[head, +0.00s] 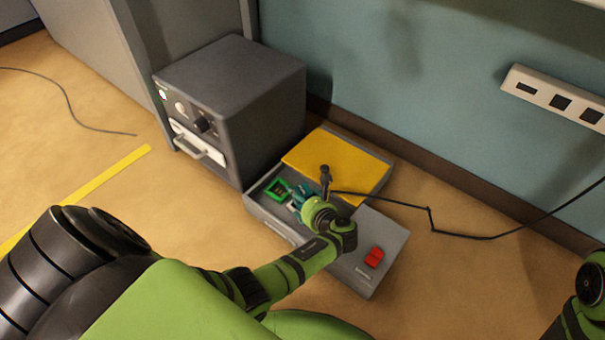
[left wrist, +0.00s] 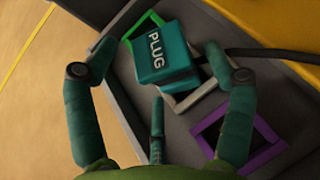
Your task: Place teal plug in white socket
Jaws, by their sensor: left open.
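The teal plug (left wrist: 168,62), marked PLUG, lies between the green socket frame (left wrist: 142,28) and the white socket frame (left wrist: 205,100) in the left wrist view. It overlaps the upper left of the white frame and looks askew to it; I cannot tell whether it is in it. A black cable leaves it to the right. My left gripper (left wrist: 168,88) is open, with its fingers spread on either side of the plug, apart from it. In the head view the gripper (head: 306,200) hides most of the plug. My right gripper is out of view.
A purple frame (left wrist: 240,143) lies right of the white one. The grey console (head: 390,262) has a red switch (head: 374,257) and a yellow panel (head: 340,160) behind. A dark grey cabinet (head: 262,100) stands at its left; the black cable (head: 400,204) runs right along the wall.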

